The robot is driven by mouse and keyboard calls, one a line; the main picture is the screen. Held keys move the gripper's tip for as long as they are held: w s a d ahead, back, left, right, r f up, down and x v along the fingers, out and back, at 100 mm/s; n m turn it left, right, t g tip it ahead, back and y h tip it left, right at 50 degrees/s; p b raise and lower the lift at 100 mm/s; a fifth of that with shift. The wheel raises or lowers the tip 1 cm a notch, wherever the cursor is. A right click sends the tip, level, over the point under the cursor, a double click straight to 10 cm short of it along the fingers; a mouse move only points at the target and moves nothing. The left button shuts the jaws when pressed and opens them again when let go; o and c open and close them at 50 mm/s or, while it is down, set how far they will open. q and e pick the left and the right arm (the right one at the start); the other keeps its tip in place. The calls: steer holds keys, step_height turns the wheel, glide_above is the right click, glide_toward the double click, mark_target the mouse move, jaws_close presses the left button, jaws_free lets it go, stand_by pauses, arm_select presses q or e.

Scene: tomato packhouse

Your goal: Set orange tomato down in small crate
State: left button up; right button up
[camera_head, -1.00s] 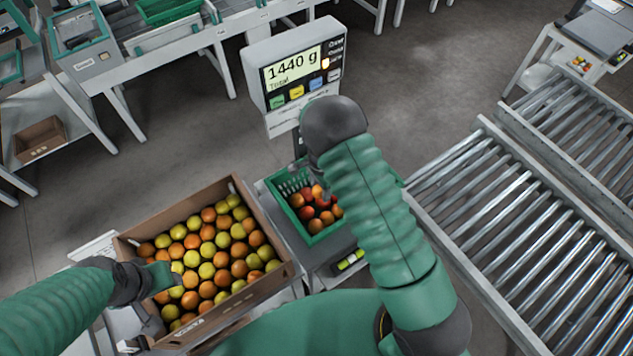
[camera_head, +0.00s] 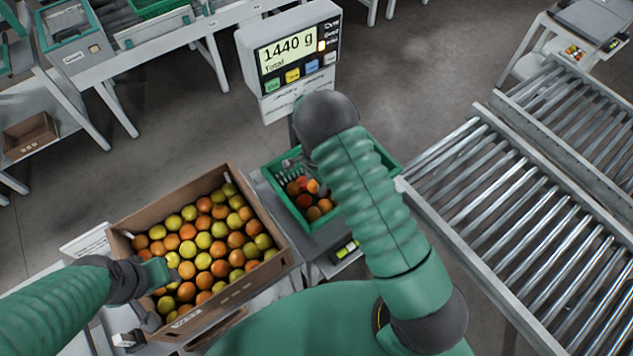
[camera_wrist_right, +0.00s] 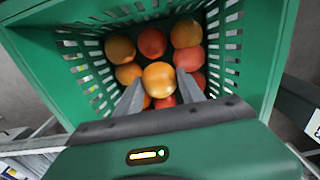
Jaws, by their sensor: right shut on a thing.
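The small green crate (camera_head: 268,178) stands on the scale and holds several orange and red tomatoes. In the right wrist view, my right gripper (camera_wrist_right: 159,88) is shut on an orange tomato (camera_wrist_right: 160,78), inside the crate's rim (camera_wrist_right: 40,62) and over the other tomatoes. I cannot tell whether the held tomato touches those below.
The cardboard box (camera_head: 196,323) of orange and yellow-green tomatoes stands left of the crate. The scale display (camera_head: 289,58) behind the crate reads 1440 g. A roller conveyor (camera_head: 520,235) lies to the right. Benches (camera_head: 170,52) stand at the back left.

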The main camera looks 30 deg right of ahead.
steer(key=shift+f, duration=0.15)
steer(key=shift+d+f, duration=0.2)
steer(key=shift+f+b, duration=0.2)
steer(key=shift+b, duration=0.1)
steer(key=o, duration=1)
steer(key=shift+a, duration=0.1)
steer(key=c, duration=0.3)
step_height(320, 180, up, 7)
steer(key=p, duration=0.6)
steer(key=shift+r, duration=0.15)
